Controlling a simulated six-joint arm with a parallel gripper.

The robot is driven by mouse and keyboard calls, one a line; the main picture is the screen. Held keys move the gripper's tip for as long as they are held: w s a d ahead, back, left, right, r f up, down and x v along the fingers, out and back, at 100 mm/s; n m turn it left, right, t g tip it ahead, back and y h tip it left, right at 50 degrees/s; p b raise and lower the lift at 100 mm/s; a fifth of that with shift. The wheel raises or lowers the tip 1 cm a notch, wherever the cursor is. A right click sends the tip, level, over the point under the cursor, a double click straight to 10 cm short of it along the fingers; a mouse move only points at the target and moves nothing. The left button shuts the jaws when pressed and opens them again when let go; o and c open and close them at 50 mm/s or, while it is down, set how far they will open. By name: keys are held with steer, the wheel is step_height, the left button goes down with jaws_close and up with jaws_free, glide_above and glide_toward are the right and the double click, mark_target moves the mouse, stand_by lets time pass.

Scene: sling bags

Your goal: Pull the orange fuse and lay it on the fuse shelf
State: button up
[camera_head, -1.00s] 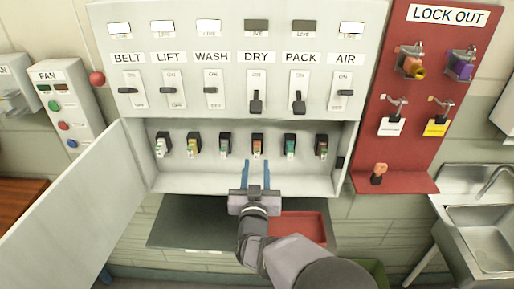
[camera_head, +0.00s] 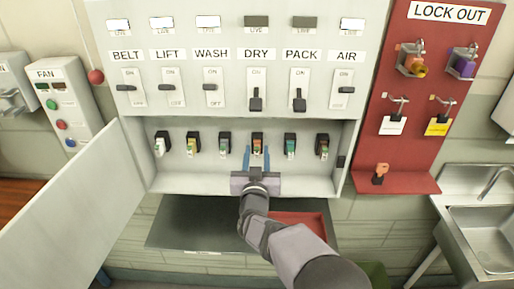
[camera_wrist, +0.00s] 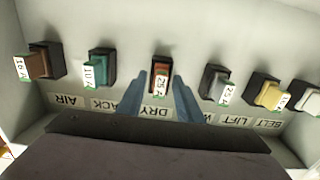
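The orange fuse (camera_head: 258,143) sits in its black holder under the DRY switch, in the open lower bay of the cabinet. In the wrist view the orange fuse (camera_wrist: 161,80) is upside down with a white rating label. My gripper (camera_head: 257,154) is open, its two blue fingers pointing at the fuse. In the wrist view the fingertips (camera_wrist: 161,90) lie to either side of the fuse's outline; I cannot tell whether they touch it. A dark grey shelf (camera_head: 190,222), probably the fuse shelf, is below the cabinet, partly hidden by my arm.
Other fuses, such as the teal one (camera_head: 290,145) and the grey one (camera_head: 225,143), flank it closely. The cabinet door (camera_head: 85,200) hangs open at left. The lock-out board (camera_head: 440,100) stands at right.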

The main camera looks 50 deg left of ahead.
mark_target(257, 155)
jaws_close()
steer(key=shift+s, duration=0.1)
steer(key=shift+b+v, duration=0.35)
steer(key=shift+v, duration=2.55)
steer(key=shift+d, duration=0.1)
steer(key=shift+v, duration=1.95)
